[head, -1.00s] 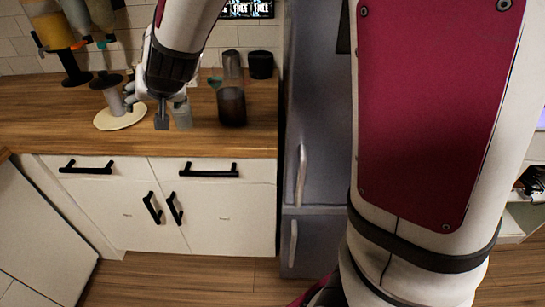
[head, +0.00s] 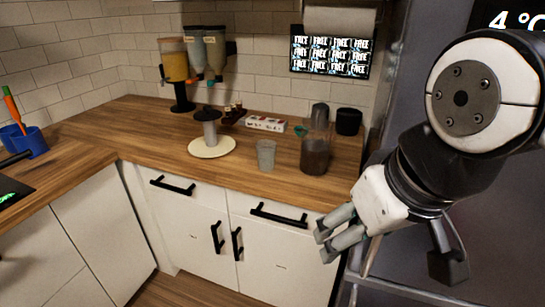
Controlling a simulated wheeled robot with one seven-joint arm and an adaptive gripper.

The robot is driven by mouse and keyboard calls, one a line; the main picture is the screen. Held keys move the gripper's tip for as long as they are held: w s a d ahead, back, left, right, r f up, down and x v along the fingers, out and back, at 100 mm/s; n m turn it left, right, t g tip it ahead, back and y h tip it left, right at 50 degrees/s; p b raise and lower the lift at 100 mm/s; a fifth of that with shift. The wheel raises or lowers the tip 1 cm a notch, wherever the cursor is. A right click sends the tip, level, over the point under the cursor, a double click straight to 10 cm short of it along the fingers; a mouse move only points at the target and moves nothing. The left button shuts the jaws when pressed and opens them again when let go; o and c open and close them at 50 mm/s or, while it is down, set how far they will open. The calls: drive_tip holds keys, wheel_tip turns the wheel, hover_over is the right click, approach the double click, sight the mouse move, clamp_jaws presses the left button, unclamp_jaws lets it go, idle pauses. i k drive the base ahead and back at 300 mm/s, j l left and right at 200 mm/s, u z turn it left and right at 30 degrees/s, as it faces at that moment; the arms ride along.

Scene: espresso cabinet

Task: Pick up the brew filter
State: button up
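I cannot tell for certain which item is the brew filter. A candidate is the upright grey cylinder with a dark wide top (head: 207,128), standing on a round white plate (head: 203,152) on the wooden counter. A small teal item (head: 300,131), partly hidden by a dark-filled clear pitcher (head: 315,155), is another candidate. A grey cup (head: 266,154) stands between plate and pitcher. My gripper (head: 388,254) is at the right, in front of the counter's right end and the fridge. Its fingers are spread and nothing shows between them.
A black canister (head: 349,121) stands behind the pitcher, near the wall. A red-and-white box (head: 265,124) and drink dispensers (head: 174,62) are at the back. A blue holder (head: 27,142) is at the far left. The counter's left stretch (head: 125,130) is clear.

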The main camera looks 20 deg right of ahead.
sight(209, 115)
drive_tip(key=i+j+z, duration=0.1)
drive_tip(key=i+j, duration=0.15)
drive_tip(key=i+j+z, duration=0.1)
drive_tip(key=i+j, duration=0.15)
drive_tip(key=i+j+z, duration=0.1)
drive_tip(key=j, duration=0.35)
drive_tip(key=i+j+z, duration=0.1)
drive_tip(key=i+j, duration=0.2)
drive_tip(key=i+j+z, duration=0.1)
drive_tip(key=j, duration=0.3)
drive_tip(key=i+j+z, duration=0.1)
drive_tip(key=i+j, duration=0.2)
drive_tip(key=i+j+z, duration=0.1)
drive_tip(key=j, duration=0.4)
drive_tip(key=i+j+z, duration=0.15)
drive_tip(key=j, duration=0.25)
drive_tip(key=i, duration=0.05)
